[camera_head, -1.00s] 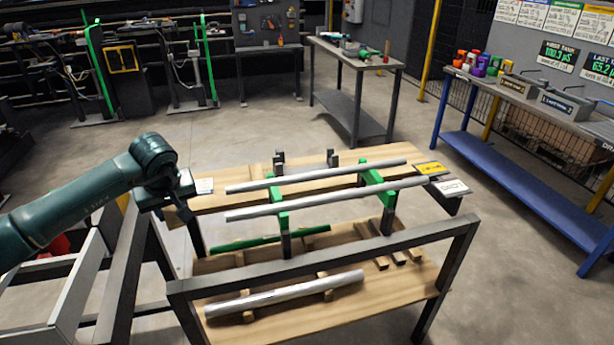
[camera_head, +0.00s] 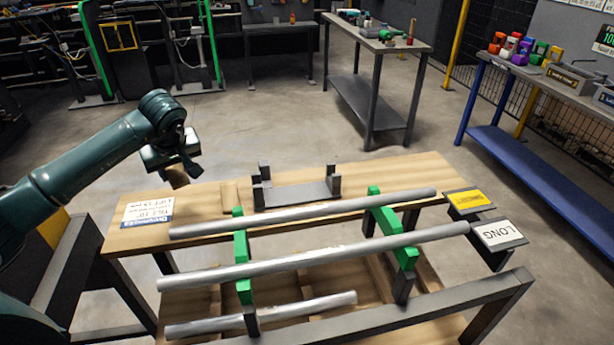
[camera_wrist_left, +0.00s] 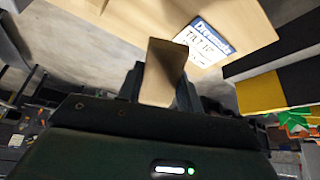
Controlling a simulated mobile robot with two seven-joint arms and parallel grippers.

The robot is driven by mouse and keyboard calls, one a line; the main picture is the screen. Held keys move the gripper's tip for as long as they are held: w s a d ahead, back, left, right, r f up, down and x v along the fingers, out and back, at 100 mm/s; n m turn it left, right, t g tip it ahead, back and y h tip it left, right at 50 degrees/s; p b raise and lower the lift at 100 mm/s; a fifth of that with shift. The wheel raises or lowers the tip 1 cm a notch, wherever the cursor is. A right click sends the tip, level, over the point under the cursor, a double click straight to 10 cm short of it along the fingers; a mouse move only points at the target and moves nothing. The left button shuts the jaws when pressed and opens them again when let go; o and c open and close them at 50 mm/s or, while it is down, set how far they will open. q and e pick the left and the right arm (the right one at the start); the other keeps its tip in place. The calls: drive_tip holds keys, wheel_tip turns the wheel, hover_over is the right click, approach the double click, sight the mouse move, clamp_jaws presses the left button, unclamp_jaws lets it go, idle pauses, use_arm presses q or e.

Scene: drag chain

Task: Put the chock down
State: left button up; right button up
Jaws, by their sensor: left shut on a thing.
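My left gripper (camera_head: 184,166) is shut on a small wooden chock (camera_head: 178,180) and holds it near the far left part of the wooden tabletop (camera_head: 200,204). The chock also shows between the dark fingers in the left wrist view (camera_wrist_left: 163,70), where tabletop and a printed label lie beyond it. I cannot tell how high the chock is above the tabletop. A second wooden piece (camera_head: 230,196) lies on the tabletop to the right of the gripper. My right gripper is out of view.
A white-and-blue label (camera_head: 148,214) lies at the table's left end. A dark cradle (camera_head: 298,192) stands at the back. Metal bars (camera_head: 330,255) rest across green-topped supports (camera_head: 241,255). A LONG sign (camera_head: 498,235) sits at the right.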

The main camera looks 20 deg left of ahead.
sight(185, 185)
use_arm(q)
drive_tip(key=shift+w, duration=0.55)
drive_tip(key=f, duration=0.5)
drive_tip(key=shift+s+f, duration=0.2)
drive_tip(key=shift+s, duration=0.05)
drive_tip(key=shift+w+f, duration=0.1)
drive_tip(key=shift+f, duration=2.15)
drive_tip(key=shift+f, duration=0.1)
drive_tip(key=o, duration=1)
drive_tip(key=shift+r, duration=0.35)
drive_tip(key=v, duration=1.1)
drive_tip(key=shift+d+r, duration=0.2)
drive_tip(key=shift+d, duration=0.05)
